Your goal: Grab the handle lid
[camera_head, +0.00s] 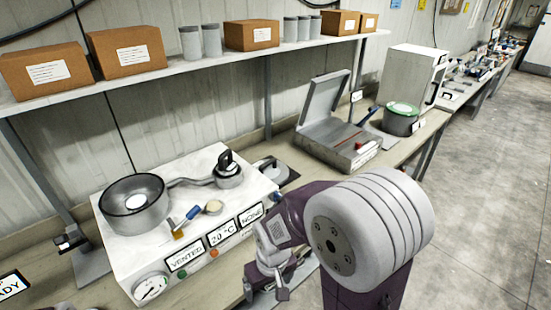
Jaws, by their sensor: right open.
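A round metal lid with an upright black handle (227,168) sits at the back right of the white instrument box (205,250). A second flat pale lid-like disc with a dark handle (270,170) lies just behind the box's right corner; I cannot tell which one is the handle lid. My right gripper (266,287) is low at the bench's front edge, to the front right of the box. It is open and empty, apart from both lids. My left gripper is not in view.
A round grey bowl (135,208), a brush (186,221) and a small round cap (213,207) are on the box top. An open grey case (340,143) and a green-rimmed pot (401,119) stand farther right. A shelf (200,67) with cartons runs above.

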